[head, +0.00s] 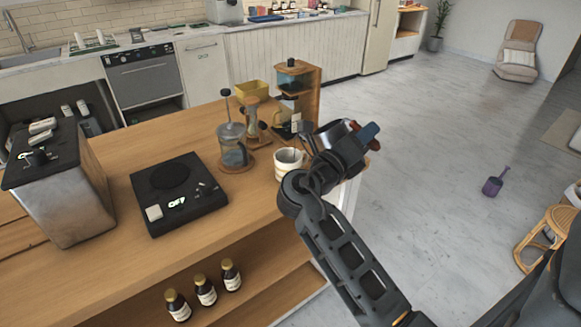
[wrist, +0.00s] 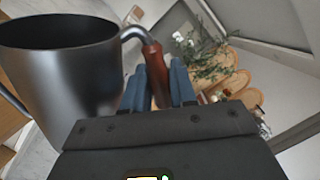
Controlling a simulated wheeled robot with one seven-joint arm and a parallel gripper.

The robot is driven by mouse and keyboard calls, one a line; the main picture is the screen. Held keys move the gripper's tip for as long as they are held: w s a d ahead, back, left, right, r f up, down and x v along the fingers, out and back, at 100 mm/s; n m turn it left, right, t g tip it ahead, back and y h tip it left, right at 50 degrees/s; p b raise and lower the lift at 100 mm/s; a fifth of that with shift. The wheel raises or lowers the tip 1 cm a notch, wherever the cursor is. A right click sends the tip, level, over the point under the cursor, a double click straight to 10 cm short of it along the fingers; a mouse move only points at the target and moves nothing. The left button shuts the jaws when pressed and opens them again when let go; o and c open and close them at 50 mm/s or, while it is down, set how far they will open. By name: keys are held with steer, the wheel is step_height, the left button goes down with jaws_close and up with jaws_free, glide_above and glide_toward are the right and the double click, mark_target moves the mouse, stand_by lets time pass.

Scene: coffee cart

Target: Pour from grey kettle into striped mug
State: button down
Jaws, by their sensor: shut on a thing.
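The grey kettle (wrist: 75,85) fills the left of the wrist view, with its dark open top showing. My gripper (wrist: 160,88) is shut on its brown wooden handle (wrist: 153,70), one blue finger on each side. The striped mug (head: 284,168), pale with faint bands, stands upright on the counter just left of my wrist. My arm hides its right side. What is inside the kettle and the mug cannot be made out.
A glass French press (head: 233,150) stands left of the mug on the wooden counter (head: 120,150). Behind are an hourglass-shaped brewer (head: 253,118) and a wooden stand (head: 303,85). A black scale (head: 178,193) and a metal machine (head: 62,190) are farther left.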

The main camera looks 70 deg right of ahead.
stand_by(0.3)
steer(key=shift+s+f+m+b, duration=0.2)
steer(key=shift+f+m+b, duration=0.15)
steer(key=shift+f, duration=0.15)
steer(key=shift+s+f+m+b, duration=0.15)
steer(key=shift+f+m+b, duration=0.05)
steer(key=shift+f+m, duration=0.2)
steer(key=shift+r, duration=0.1)
steer(key=shift+w+r+n+p, duration=0.15)
steer(key=shift+r+n+p, duration=0.15)
steer(key=shift+p, duration=0.3)
steer(key=shift+r, duration=0.1)
stand_by(0.3)
steer(key=shift+w+r+n, duration=0.15)
steer(key=shift+r+n, duration=0.1)
steer(key=shift+r, duration=0.05)
steer(key=shift+w+r, duration=0.1)
steer(key=shift+r, duration=0.15)
stand_by(0.5)
stand_by(1.2)
